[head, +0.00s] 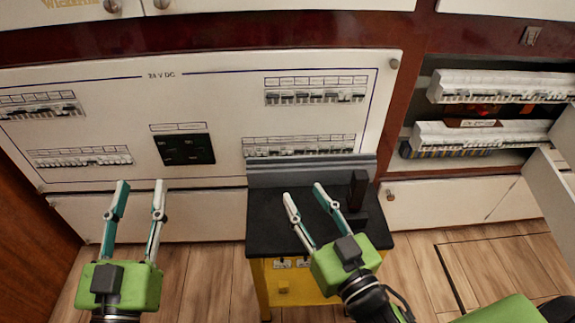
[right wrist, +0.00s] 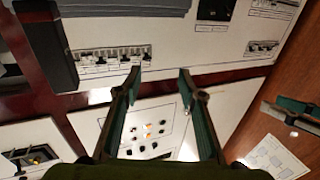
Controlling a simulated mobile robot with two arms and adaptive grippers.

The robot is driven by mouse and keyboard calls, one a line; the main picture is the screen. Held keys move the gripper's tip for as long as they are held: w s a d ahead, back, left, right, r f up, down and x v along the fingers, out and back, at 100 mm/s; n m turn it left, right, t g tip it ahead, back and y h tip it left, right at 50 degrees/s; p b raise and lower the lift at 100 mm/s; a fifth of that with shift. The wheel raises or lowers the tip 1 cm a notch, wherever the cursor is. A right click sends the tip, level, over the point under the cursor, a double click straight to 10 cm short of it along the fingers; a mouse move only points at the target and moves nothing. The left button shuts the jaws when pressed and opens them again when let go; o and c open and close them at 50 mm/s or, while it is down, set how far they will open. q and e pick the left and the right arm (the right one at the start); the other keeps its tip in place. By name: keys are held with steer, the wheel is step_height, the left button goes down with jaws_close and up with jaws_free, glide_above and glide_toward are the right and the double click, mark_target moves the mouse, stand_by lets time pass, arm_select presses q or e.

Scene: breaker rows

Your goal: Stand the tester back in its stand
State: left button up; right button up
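A dark upright block (head: 358,188) stands near the right side of the black cart top, with a low dark piece (head: 362,219) at its foot. I cannot tell which part is the tester and which the stand. A dark block also shows large at the upper left of the right wrist view (right wrist: 45,45). My right gripper (head: 303,191) is open and empty over the cart top, left of the block and apart from it; its spread fingers show in the right wrist view (right wrist: 160,75). My left gripper (head: 141,184) is open and empty, left of the cart.
The black cart top (head: 275,230) sits on a yellow body (head: 258,285), with a grey ridged board (head: 310,170) along its back. A white breaker panel (head: 215,90) stands behind. At right, an open cabinet holds breaker rows (head: 480,132). The cart top's left part is clear.

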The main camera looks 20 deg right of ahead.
steer(key=w+a+r+n+t+y, duration=0.1)
steer(key=w+a+r+t+y, duration=0.1)
steer(key=r, duration=0.6)
steer(key=shift+w+a+n+y, duration=0.3)
steer(key=shift+a+y, duration=0.1)
steer(key=shift+a, duration=0.2)
